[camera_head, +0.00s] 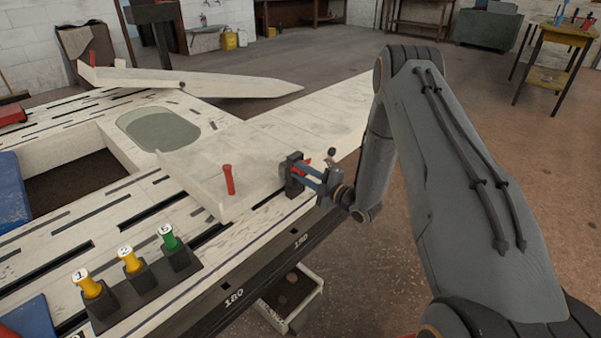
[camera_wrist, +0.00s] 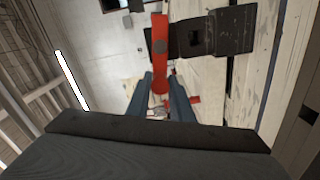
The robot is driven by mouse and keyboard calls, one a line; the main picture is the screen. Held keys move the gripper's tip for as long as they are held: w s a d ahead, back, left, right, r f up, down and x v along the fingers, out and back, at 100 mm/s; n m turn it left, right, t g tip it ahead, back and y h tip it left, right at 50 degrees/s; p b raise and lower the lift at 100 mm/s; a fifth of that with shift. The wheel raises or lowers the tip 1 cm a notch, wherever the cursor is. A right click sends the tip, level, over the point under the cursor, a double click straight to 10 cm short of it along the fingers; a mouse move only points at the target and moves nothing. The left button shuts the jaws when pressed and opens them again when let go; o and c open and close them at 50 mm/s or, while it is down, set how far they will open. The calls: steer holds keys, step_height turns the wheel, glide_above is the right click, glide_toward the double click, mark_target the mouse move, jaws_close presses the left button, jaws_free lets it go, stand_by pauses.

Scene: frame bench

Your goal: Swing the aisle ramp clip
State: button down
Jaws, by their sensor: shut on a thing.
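The ramp clip has a dark block (camera_head: 293,175) at the right edge of the white bench frame, beside a pale board. In the wrist view its red lever (camera_wrist: 160,50) stands upright in the picture, and the dark block (camera_wrist: 225,32) reaches right from it. My gripper (camera_head: 312,172) reaches the clip from the right. In the wrist view its two blue fingers (camera_wrist: 162,84) sit either side of the lever's lower end, shut on it. In the head view the fingers and wrist hide most of the lever.
A red pin (camera_head: 229,180) stands on the pale board. A black holder (camera_head: 143,288) with three numbered plugs, two yellow and one green, sits at the front left. A long pointed white piece (camera_head: 215,84) lies at the back. An open drawer (camera_head: 290,303) juts out below the bench edge.

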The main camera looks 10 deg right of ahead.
steer(key=shift+f, duration=0.15)
steer(key=c, duration=1.6)
jaws_free()
steer(key=shift+o, duration=0.2)
steer(key=v, duration=0.8)
steer(key=shift+p, duration=0.35)
